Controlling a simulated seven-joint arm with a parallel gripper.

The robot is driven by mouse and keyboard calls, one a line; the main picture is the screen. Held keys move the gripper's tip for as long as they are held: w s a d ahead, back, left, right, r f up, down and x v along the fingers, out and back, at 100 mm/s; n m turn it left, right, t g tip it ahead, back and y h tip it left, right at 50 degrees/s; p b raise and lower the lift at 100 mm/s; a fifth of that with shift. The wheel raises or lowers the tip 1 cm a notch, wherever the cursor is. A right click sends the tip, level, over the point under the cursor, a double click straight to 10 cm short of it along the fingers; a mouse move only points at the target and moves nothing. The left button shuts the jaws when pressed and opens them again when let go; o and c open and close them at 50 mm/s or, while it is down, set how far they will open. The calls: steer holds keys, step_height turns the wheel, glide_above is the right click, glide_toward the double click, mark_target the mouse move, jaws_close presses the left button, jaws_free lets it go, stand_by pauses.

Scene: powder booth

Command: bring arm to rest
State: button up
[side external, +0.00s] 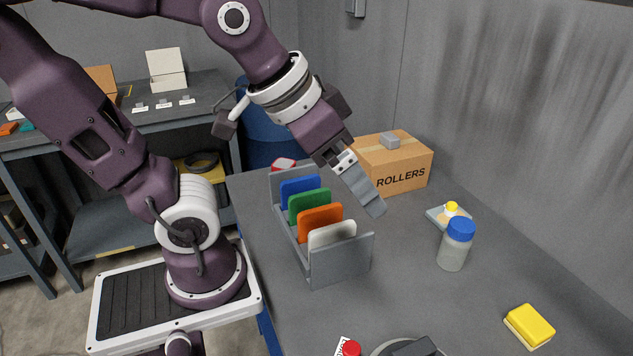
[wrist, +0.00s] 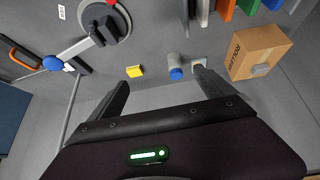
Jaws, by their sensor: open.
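My gripper (side external: 364,192) hangs in the air above the table, beside the right side of a grey rack (side external: 338,262) in the side view. In the wrist view my gripper (wrist: 160,92) has its two fingers wide apart with nothing between them. The rack holds a blue panel (side external: 300,190), a green panel (side external: 309,206), an orange panel (side external: 320,222) and a white panel (side external: 332,235), all upright. Part of the rack shows at the top of the wrist view.
A cardboard box marked ROLLERS (side external: 400,178) stands behind my gripper. A round grey device (wrist: 103,22) is at the table's front. Grey walls border the table.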

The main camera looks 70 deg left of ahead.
steer(key=s+a+f+g, duration=0.1)
steer(key=s+a, duration=0.1)
steer(key=s, duration=0.4)
steer(key=shift+s+n+y, duration=0.3)
steer(key=shift+y, duration=0.1)
stand_by(0.6)
